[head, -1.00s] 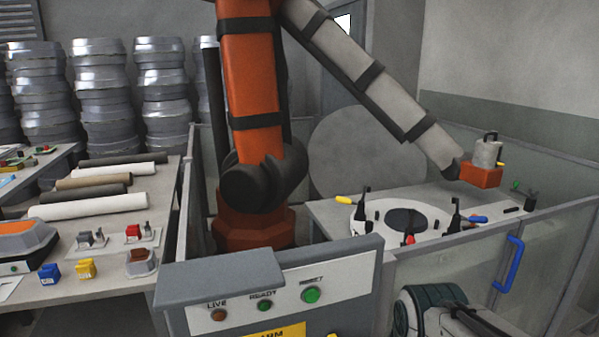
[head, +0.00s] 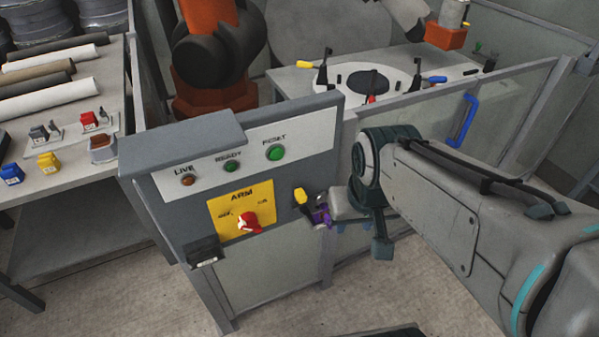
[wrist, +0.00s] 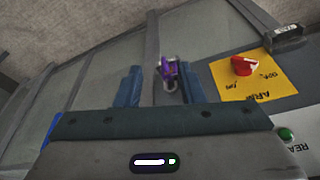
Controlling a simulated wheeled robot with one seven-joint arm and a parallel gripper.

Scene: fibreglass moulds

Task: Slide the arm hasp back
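A small purple piece (head: 321,213) sits at the right end of the control box front, beside a yellow-topped dark part (head: 301,197). It looks like the hasp, though its shape is too small to be sure. In the wrist view the purple piece (wrist: 170,70) shows just ahead of the fingers, with a small grey loop under it. My gripper (wrist: 162,82) is open, its two blue fingers on either side of the purple piece in that view; contact cannot be told. The yellow ARM plate (head: 238,208) carries a red knob (head: 249,223), also in the wrist view (wrist: 244,66).
The grey control box (head: 215,135) has LIVE, READY and RESET buttons. A dark bracket (head: 204,250) juts out low on its front. Mesh-like clear fence panels (head: 425,115) with a blue handle (head: 464,121) run behind my arm. The floor in front is open.

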